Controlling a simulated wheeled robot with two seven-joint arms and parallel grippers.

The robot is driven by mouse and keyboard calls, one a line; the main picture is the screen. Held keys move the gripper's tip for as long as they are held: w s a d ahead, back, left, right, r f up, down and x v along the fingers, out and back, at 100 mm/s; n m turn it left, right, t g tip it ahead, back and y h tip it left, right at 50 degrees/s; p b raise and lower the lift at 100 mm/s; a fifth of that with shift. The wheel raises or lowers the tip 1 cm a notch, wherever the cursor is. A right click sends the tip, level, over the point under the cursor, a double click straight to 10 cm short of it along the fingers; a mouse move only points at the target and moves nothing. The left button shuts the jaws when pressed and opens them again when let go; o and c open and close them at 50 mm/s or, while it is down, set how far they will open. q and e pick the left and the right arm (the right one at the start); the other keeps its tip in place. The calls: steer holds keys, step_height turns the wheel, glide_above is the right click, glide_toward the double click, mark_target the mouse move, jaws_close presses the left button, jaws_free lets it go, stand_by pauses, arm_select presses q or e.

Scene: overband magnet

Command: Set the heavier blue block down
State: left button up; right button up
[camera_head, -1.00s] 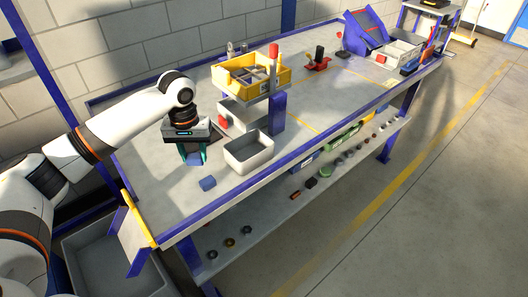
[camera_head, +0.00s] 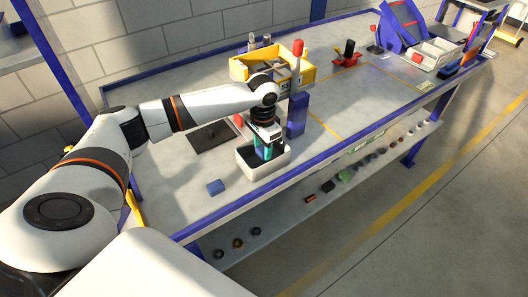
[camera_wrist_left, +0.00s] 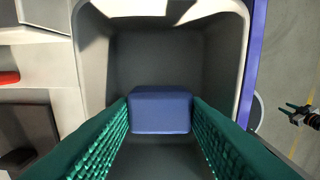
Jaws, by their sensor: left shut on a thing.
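My left gripper (camera_head: 264,154) is shut on a blue block (camera_wrist_left: 160,110), which shows between its green fingers in the left wrist view. The block is held at the open grey bin (camera_head: 281,166); its walls surround the block in the wrist view (camera_wrist_left: 91,60). I cannot tell whether the block touches the bin floor. A second blue block (camera_head: 215,187) lies on the bench, left of the bin. At the right edge of the wrist view, small and far below, my right gripper (camera_wrist_left: 296,106) appears with its green fingers apart and empty.
A dark square plate (camera_head: 212,137) lies bare on the bench behind the second block. The bench's blue front edge (camera_head: 318,156) runs near the bin. Bench around the second block is clear.

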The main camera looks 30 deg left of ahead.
mark_target(263, 149)
arm_select(q)
steer(key=shift+f, duration=1.45)
steer(key=shift+f, duration=0.1)
steer(key=o, duration=0.9)
step_height(263, 149, up, 12)
steer(key=shift+r+b, duration=0.15)
steer(key=shift+b, duration=0.5)
